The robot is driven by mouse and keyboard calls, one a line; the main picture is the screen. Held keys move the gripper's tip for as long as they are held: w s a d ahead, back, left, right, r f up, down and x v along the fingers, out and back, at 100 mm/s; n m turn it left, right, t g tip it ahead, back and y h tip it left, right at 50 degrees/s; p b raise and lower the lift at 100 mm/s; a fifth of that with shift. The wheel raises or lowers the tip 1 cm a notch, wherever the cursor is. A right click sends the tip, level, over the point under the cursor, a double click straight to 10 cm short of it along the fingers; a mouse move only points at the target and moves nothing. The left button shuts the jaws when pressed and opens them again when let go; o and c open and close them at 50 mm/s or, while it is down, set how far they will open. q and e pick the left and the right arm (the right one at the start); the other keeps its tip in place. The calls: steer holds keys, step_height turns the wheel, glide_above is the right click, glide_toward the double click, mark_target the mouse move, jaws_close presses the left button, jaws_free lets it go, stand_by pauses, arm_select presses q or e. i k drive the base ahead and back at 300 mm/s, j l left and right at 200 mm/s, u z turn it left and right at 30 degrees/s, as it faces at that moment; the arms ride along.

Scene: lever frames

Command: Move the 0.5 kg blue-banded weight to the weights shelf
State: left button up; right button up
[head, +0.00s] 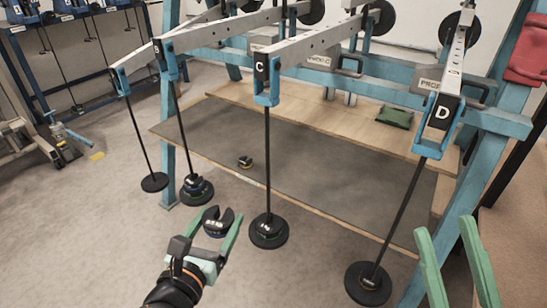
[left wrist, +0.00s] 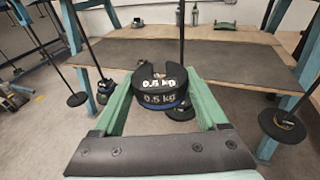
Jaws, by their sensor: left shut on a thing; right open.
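The 0.5 kg weight (head: 216,226) is a black slotted disc. In the left wrist view the same weight (left wrist: 160,92) shows two "0.5 kg" labels and a blue band low on its rim. My left gripper (head: 219,214) is shut on it, with green fingers on either side, and holds it in the air left of hanger C. My right gripper (head: 455,235) is open and empty at the lower right. A low wooden platform with a grey mat (head: 310,175) lies behind the hangers; I cannot tell whether it is the weights shelf.
Hanger C's base (head: 268,232) carries black discs close to the right of the held weight. Hanger B's stack (head: 196,190) is behind it, and hanger D's base (head: 367,284) is at right. A small weight (head: 245,161) sits on the mat.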

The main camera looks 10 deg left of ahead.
mark_target(343, 204)
steer(key=k+l+z, duration=0.1)
steer(key=k+z, duration=0.15)
steer(key=k, duration=0.3)
steer(key=z, duration=1.2)
steer(key=j+z, duration=0.25)
steer(key=j, duration=0.8)
steer(key=i+j, duration=0.1)
steer(key=j, duration=0.4)
